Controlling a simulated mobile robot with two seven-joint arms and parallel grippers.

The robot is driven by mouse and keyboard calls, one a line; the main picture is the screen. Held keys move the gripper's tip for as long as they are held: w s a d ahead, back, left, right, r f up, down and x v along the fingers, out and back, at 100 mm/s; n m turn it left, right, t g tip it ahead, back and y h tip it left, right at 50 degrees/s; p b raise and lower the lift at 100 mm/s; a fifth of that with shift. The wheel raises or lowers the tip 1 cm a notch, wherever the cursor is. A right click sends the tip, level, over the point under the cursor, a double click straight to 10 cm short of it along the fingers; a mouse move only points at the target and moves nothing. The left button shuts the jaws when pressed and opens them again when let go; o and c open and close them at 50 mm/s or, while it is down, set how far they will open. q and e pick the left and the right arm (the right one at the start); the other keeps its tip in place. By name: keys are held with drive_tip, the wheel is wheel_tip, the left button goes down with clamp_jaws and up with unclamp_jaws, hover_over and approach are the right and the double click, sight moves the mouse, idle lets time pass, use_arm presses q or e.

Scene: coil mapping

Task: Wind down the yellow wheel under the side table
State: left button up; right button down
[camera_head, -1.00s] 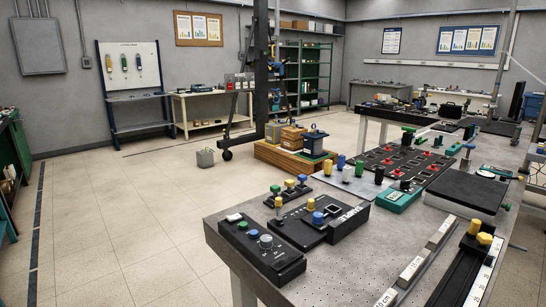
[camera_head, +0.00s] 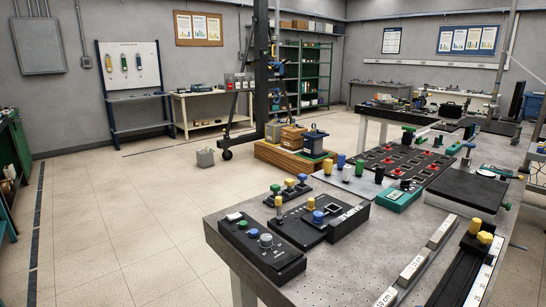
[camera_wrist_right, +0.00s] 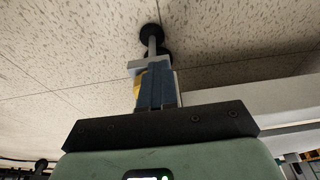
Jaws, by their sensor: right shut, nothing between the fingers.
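In the right wrist view, my right gripper (camera_wrist_right: 157,72) is shut, with its dark blue fingers side by side. A small patch of yellow (camera_wrist_right: 138,92), probably the yellow wheel, shows at the left edge of the fingers. The rest of it is hidden behind them, and I cannot tell whether they touch. Beyond the fingertips is a thin grey rod (camera_wrist_right: 151,44) with a round black foot (camera_wrist_right: 151,31) against the speckled floor. The head view shows neither gripper, and no yellow wheel under a table is visible there.
In the right wrist view, a pale beam (camera_wrist_right: 245,105) runs close by on the right. In the head view, a grey workbench (camera_head: 345,262) with control boxes and knobs fills the lower right. The tiled floor (camera_head: 110,215) on the left is clear.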

drive_tip(key=shift+s+a+r, duration=0.1)
drive_tip(key=shift+a+r, duration=0.05)
drive_tip(key=shift+a, duration=0.1)
wheel_tip(320, 180, up, 6)
drive_tip(key=p, duration=0.4)
